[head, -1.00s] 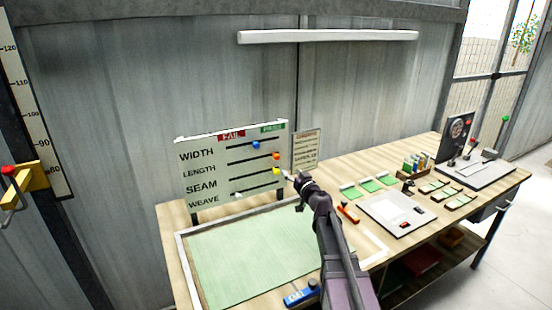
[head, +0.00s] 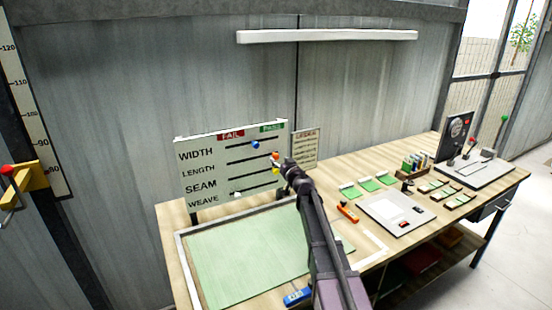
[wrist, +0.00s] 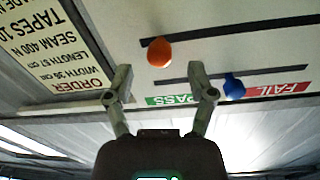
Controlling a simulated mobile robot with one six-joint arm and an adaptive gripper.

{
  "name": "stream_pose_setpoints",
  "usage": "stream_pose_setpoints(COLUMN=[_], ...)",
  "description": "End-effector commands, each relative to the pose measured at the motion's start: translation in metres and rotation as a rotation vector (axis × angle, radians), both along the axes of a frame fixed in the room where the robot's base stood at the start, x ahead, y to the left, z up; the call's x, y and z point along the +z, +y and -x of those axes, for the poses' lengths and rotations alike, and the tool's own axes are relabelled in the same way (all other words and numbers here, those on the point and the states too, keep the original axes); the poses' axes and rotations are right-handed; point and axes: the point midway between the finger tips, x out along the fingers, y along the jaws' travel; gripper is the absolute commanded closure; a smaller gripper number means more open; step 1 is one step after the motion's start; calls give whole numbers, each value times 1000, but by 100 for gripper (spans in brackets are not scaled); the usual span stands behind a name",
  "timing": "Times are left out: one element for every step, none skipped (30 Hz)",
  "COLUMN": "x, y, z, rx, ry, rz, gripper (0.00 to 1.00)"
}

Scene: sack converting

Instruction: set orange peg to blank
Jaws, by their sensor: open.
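The orange peg (head: 275,154) sits on the LENGTH row of the upright white board (head: 222,178), near the right, PASS-side end of its slot. In the wrist view the orange peg (wrist: 159,52) shows large near the top middle, on its dark slot, with the board upside down. My gripper (head: 283,164) is just right of and in front of the peg. In the wrist view my gripper (wrist: 162,88) is open, and the orange peg lies beyond the gap between its fingertips. I see no contact.
A blue peg (head: 255,145) is on the WIDTH row and shows near the right finger in the wrist view (wrist: 234,87). A yellow peg (head: 276,171) is close below my gripper on the SEAM row. An order sign (head: 306,148) stands right of the board.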

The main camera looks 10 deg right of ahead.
Motion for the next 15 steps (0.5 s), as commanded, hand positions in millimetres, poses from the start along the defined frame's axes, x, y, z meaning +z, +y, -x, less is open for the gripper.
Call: stream_pose_setpoints(x=[0,0,0,0,0,0,0,0,0,0,0,0,0,0,0], y=[2,3,4,5,5,6,7,7,8,9,9,9,10,10,10], z=[-10,-14,-18,-21,-23,-26,-28,-30,-32,-33,-33,-34,-35,-35,-35], rx=[0,0,0,0,0,0,0,0,0,0,0,0,0,0,1], ry=[0,0,0,0,0,0,0,0,0,0,0,0,0,0,0], rz=[0,0,0,0,0,0,0,0,0,0,0,0,0,0,0], gripper=[29,29,29,29,29,29,29,29,29,29,29,29,29,29,29])
